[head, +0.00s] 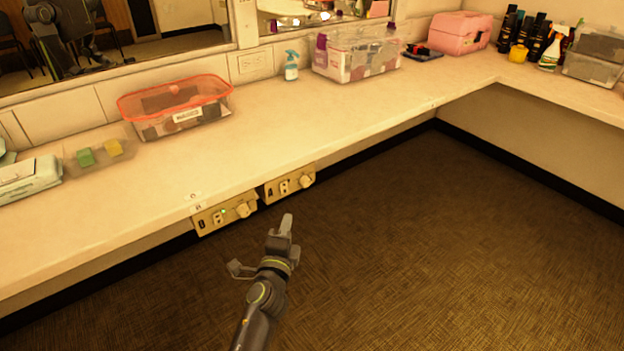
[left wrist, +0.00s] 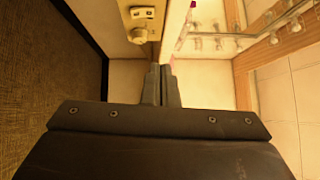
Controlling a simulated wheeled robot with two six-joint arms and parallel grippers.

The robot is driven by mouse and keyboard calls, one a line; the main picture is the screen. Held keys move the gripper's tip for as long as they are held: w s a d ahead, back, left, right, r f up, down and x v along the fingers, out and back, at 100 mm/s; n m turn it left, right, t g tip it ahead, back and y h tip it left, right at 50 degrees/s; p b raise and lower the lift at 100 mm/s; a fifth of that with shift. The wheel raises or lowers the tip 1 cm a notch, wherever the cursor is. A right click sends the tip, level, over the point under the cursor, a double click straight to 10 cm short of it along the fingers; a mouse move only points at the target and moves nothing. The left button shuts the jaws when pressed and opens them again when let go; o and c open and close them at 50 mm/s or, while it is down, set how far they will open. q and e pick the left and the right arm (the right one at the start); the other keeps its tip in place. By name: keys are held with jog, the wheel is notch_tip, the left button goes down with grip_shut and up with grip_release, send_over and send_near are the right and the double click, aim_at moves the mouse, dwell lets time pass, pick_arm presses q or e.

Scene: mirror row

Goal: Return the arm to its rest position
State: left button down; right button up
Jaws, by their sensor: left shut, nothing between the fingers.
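My left gripper (head: 286,226) is raised over the floor in front of the counter, with its fingers shut and nothing between them. In the head view it appears just below two outlet panels on the counter's front edge, the left panel (head: 224,215) with a small green light and the right panel (head: 290,184). In the left wrist view the shut fingers (left wrist: 161,84) point towards the counter edge, and a panel with a round knob (left wrist: 141,28) is ahead of them. The fingers look apart from the panels. My right gripper is not in view.
The counter (head: 270,120) runs along the wall and turns right at the corner. On it are an orange-lidded bin (head: 176,104), a clear bin (head: 355,58), a spray bottle (head: 291,68) and a pink case (head: 460,33). The dark floor (head: 450,230) is clear.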

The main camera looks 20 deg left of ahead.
pick_arm(q)
jog(key=shift+f, duration=0.1)
